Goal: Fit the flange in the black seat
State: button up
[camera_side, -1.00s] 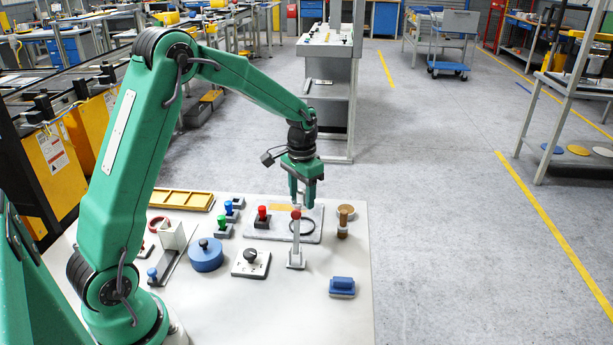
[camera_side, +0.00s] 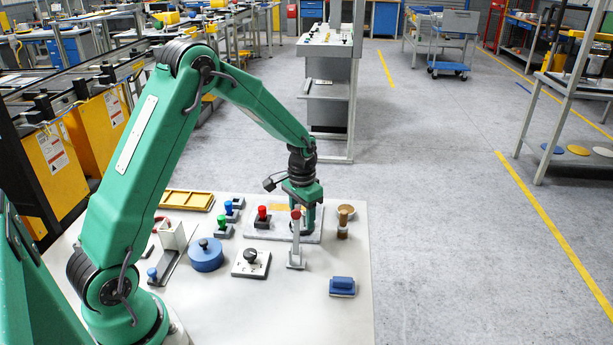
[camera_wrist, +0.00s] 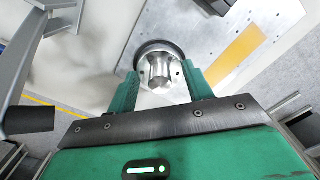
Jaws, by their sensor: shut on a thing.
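My gripper (camera_side: 303,226) is low over the right part of a grey plate (camera_side: 282,237) and points straight down. In the wrist view my gripper (camera_wrist: 162,88) has its green fingers closed on a silver metal flange (camera_wrist: 159,70) with small holes in its rim. The black seat (camera_wrist: 140,50) shows as a dark ring curving round the far side of the flange. The flange is over or in this ring; how deep it sits I cannot tell. In the side view the flange and the seat are hidden behind the fingers and a red-topped post.
The red-topped post (camera_side: 296,250) stands just in front of my gripper. A brown peg (camera_side: 343,223) is close on the right. A red knob (camera_side: 262,214) is on the left. A blue block (camera_side: 342,286) and a blue round lid (camera_side: 206,257) lie nearer.

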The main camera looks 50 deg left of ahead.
jog(key=shift+f, duration=0.6)
jog(key=o, duration=1.2)
jog(key=shift+f, duration=0.1)
jog(key=shift+d, duration=0.1)
notch_tip(320, 180, up, 14)
jog(key=shift+f, duration=0.25)
dwell(0.5)
